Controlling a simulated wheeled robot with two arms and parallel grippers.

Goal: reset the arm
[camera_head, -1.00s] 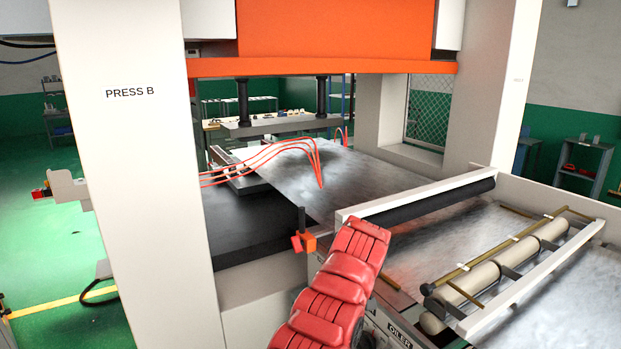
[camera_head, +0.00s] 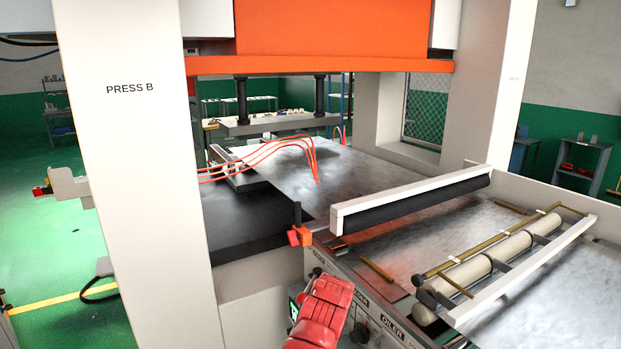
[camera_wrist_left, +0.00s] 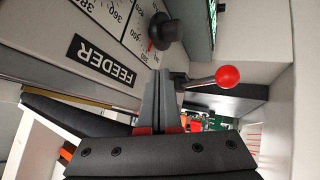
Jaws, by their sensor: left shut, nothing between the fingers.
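My left gripper (camera_wrist_left: 160,92) shows in the wrist view with its two dark fingers together and nothing between them. It points toward the face of a light panel with a FEEDER label (camera_wrist_left: 102,61). A black knob (camera_wrist_left: 161,31) and a lever with a red ball (camera_wrist_left: 228,77) lie just beyond the fingertips; I cannot tell whether the fingers touch anything. In the head view, my red-sleeved arm (camera_head: 323,312) is low at the bottom middle, in front of the machine's side. Its gripper cannot be made out there. My right gripper is not in view.
A press with an orange ram (camera_head: 330,35) stands at the back. A metal sheet (camera_head: 350,180) runs through it. An oiler roller (camera_head: 490,265) and a dark roller bar (camera_head: 415,205) are at the right. Red hoses (camera_head: 285,145) arch over the sheet. Open green floor (camera_head: 60,220) is at the left.

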